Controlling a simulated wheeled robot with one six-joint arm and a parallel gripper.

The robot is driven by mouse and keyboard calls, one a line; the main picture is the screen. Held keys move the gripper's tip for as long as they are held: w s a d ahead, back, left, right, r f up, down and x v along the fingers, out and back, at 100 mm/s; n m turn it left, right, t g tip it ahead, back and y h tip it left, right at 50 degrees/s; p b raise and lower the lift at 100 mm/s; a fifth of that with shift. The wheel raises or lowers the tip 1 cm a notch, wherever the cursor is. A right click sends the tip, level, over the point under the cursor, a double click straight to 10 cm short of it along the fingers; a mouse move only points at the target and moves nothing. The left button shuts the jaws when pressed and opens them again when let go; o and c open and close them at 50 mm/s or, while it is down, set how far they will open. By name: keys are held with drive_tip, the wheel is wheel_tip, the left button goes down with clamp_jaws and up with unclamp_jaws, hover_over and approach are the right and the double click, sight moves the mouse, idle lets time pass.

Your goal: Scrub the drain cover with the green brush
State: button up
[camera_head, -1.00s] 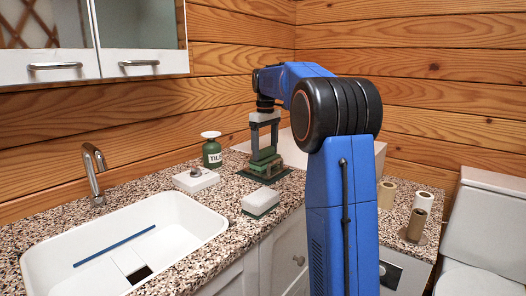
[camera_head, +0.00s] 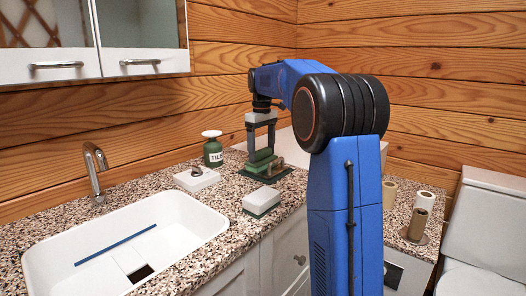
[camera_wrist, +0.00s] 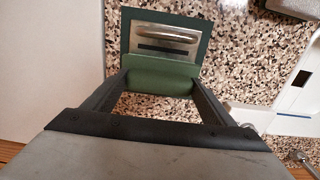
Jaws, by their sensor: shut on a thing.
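The green brush (camera_wrist: 160,78) is a green block held between the two fingers of my gripper (camera_wrist: 160,88). In the head view the brush (camera_head: 262,156) is low over the counter inside my upright gripper (camera_head: 261,148). The drain cover (camera_wrist: 160,40), a metal plate with a dark slot and a raised rounded bar, lies on a dark green mat (camera_wrist: 200,20) just beyond the brush. The brush overlaps the near edge of the cover in the wrist view. Whether its underside touches the cover is hidden.
A white block with a dark green base (camera_head: 261,202) sits in front of the mat. A white box with a knob (camera_head: 197,180) and a green bottle (camera_head: 212,150) stand left. The sink (camera_head: 125,250) is further left; cardboard rolls (camera_head: 418,222) stand right, beyond my arm.

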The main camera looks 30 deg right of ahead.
drive_tip(key=shift+w+r, duration=0.1)
drive_tip(key=shift+r, duration=4.35)
